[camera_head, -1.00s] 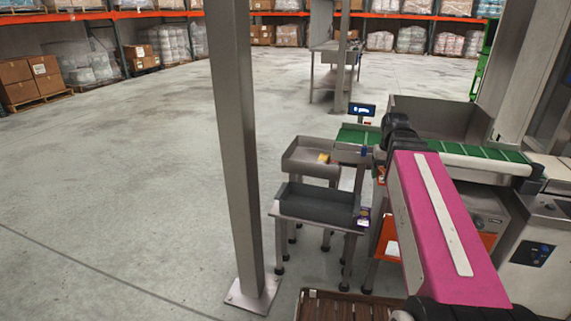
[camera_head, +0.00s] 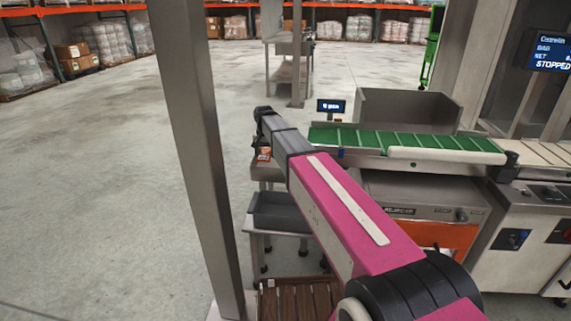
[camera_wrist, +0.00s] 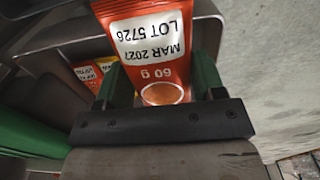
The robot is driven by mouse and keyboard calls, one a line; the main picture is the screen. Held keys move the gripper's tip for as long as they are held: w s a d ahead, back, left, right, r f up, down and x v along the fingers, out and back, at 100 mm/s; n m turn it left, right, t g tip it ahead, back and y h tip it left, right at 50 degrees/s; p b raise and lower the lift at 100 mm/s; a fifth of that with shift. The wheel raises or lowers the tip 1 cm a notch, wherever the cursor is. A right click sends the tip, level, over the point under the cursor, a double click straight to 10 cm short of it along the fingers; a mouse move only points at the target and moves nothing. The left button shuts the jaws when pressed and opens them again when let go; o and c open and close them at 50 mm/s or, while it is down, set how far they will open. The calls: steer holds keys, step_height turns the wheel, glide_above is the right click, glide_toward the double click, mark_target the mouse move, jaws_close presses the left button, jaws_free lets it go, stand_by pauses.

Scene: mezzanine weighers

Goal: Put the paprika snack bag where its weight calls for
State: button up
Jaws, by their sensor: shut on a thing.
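My gripper (camera_wrist: 161,78) shows in the wrist view, with its green fingers shut on a red-orange snack bag (camera_wrist: 135,73). The bag's upside-down white label reads LOT 5726, MAR 2027, with 60 g beneath it and a round orange picture. I cannot read a flavour name. In the head view a small orange patch of the bag (camera_head: 263,154) shows at the far end of my arm, above the rear grey tray. The gripper itself is mostly hidden there by the arm.
In the wrist view another red bag (camera_wrist: 87,73) lies behind. A front grey tray (camera_head: 283,214) stands below my arm. A small display (camera_head: 331,106) stands by a green conveyor (camera_head: 420,140); a larger screen (camera_head: 553,53) reads STOPPED. A steel post (camera_head: 197,150) rises left of the trays.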

steer(key=shift+w+a+f, duration=0.25)
steer(key=shift+w+f, duration=0.1)
steer(key=shift+w, duration=0.4)
glide_above(272, 165)
step_height(272, 165, down, 7)
steer(key=shift+s+r, duration=0.1)
steer(key=shift+r, duration=0.1)
steer(key=shift+f, duration=2)
steer(key=shift+f, duration=0.15)
steer(key=o, duration=1)
step_height(272, 165, up, 12)
